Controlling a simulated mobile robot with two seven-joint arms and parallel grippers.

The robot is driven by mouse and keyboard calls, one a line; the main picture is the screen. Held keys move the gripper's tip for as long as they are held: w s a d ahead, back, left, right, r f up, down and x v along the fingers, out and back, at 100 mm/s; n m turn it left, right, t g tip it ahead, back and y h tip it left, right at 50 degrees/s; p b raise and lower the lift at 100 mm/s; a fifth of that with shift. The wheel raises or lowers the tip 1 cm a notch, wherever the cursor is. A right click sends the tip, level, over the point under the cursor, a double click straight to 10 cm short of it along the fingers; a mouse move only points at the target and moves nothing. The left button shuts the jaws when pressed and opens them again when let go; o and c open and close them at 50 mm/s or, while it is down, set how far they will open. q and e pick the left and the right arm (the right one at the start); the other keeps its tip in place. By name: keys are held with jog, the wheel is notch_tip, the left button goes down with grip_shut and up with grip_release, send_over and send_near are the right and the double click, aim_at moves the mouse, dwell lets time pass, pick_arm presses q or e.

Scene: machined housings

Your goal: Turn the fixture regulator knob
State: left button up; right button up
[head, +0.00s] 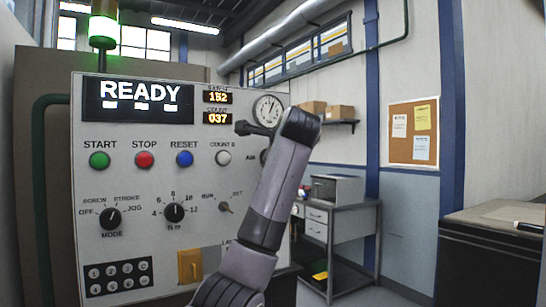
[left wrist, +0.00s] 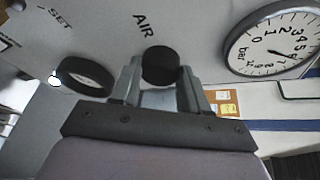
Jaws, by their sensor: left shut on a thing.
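The regulator knob is a black round knob (left wrist: 160,62) under the AIR label in the left wrist view. In the head view only a dark edge of it (head: 264,157) shows beside the AIR label, behind my left arm. My left gripper (left wrist: 159,76) has one finger on each side of the knob and is shut on it. In the head view my left arm hides its fingers. The round bar gauge (left wrist: 274,44) is right of the knob in the left wrist view. In the head view it is above the knob (head: 268,110). My right gripper is not in view.
The control panel (head: 150,235) carries coloured buttons and dials, and its display (head: 138,101) reads READY. A black ring-shaped part (left wrist: 82,76) is left of the knob in the left wrist view. A grey workbench (head: 345,212) stands behind to the right, with open floor beside it.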

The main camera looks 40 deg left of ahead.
pick_arm(q)
jog(key=m+g, duration=0.2)
jog(key=m, duration=0.1)
jog(key=shift+w, duration=0.15)
jog(key=shift+m+g, duration=0.3)
jog(key=shift+m, duration=0.1)
dwell(0.4)
jog(key=o, duration=1.1)
jog(key=shift+c, duration=0.2)
jog(key=shift+d+r, duration=0.1)
jog(key=shift+d, duration=0.05)
jog(key=b+v, duration=0.1)
jog(key=v, duration=0.6)
jog(key=shift+b, duration=0.35)
